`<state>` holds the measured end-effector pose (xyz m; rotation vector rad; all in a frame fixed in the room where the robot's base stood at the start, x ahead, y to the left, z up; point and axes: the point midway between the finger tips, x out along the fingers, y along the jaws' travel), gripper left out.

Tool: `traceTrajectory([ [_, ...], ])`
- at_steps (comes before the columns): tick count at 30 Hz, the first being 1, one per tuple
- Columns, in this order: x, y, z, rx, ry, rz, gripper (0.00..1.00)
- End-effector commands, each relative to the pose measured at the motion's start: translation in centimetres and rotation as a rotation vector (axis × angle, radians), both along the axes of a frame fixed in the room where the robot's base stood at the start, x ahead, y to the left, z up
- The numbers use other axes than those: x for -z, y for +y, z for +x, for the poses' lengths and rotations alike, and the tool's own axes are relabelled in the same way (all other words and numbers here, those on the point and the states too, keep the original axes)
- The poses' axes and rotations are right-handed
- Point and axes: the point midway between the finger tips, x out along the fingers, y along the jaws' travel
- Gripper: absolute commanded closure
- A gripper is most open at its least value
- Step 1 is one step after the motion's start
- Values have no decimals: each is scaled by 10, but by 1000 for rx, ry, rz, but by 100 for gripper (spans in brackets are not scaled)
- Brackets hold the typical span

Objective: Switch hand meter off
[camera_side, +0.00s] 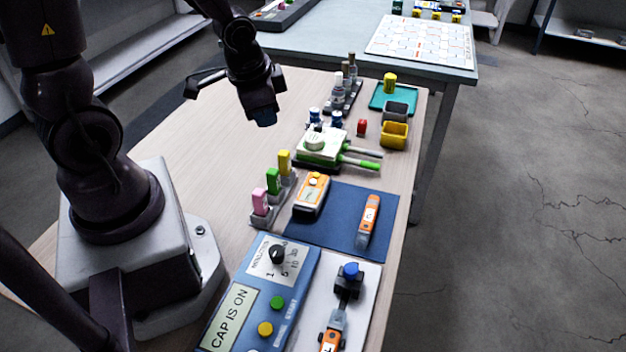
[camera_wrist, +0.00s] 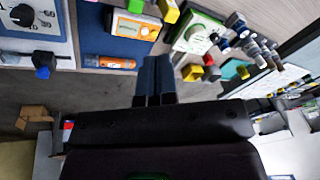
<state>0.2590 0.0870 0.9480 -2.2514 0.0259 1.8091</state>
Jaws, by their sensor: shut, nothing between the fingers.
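The hand meter, an orange and white handheld unit (camera_side: 312,194) with a small greenish display, lies on the blue mat (camera_side: 338,228) at its left side. It also shows at the top of the wrist view (camera_wrist: 137,25). The state of its switch is too small to tell. My gripper (camera_side: 265,121) is raised above the table, behind and left of the meter in the side view, apart from it. Its dark blue fingers (camera_wrist: 154,66) are together with nothing between them.
An orange-and-grey pen-shaped tool (camera_side: 369,220) lies on the mat. Pink, green and yellow sticks (camera_side: 273,181) stand left of the meter; a white-green device (camera_side: 318,147) sits behind.

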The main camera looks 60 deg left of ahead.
Motion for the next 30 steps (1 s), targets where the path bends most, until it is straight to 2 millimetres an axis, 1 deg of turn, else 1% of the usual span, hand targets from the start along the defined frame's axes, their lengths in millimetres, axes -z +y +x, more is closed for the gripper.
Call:
traceTrajectory([
  [1, 18, 3, 3, 55, -1, 0, 100],
  [3, 38, 4, 11, 157, -37, 1, 100],
  [6, 59, 0, 23, 310, -117, 3, 100],
  [9, 68, -8, 38, 452, -224, 11, 100],
  [11, 68, -15, 47, 530, -293, 23, 100],
  [15, 53, -25, 67, 662, -442, 75, 100],
  [18, 46, -29, 74, 710, -505, 102, 100],
  [21, 42, -29, 78, 733, -531, 120, 100],
  [30, 42, -29, 78, 736, -527, 123, 100],
])
